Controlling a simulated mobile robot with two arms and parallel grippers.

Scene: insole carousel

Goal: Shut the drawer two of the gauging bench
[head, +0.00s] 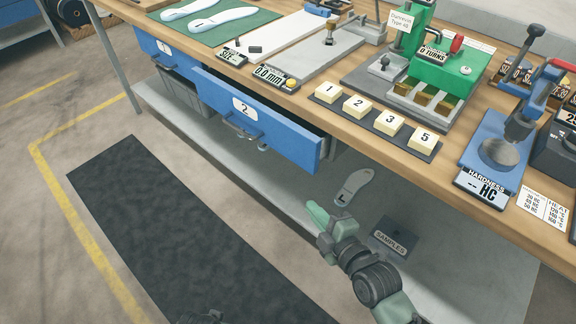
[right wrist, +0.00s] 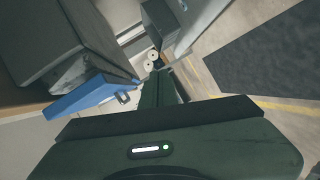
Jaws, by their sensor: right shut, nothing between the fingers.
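Drawer two (head: 280,134) of the gauging bench has a blue front with a white label "2" and a bar handle (head: 243,128). It is pulled out, and its open top shows behind the front. My right gripper (head: 316,214) is shut and empty, below and to the right of the drawer front, apart from it. In the right wrist view my shut fingers (right wrist: 158,82) point away from the camera. A blue drawer front (right wrist: 90,97) with a handle shows to their left there. My left gripper is not recognisable in view.
Drawer one (head: 163,53) is at the left, beside drawer two. The wooden benchtop (head: 325,122) carries numbered blocks, a green press (head: 440,60) and a hardness gauge (head: 492,160). A grey lower shelf (head: 220,133) holds an insole (head: 353,186) and a samples box (head: 392,243). A dark mat (head: 180,225) lies on the open floor.

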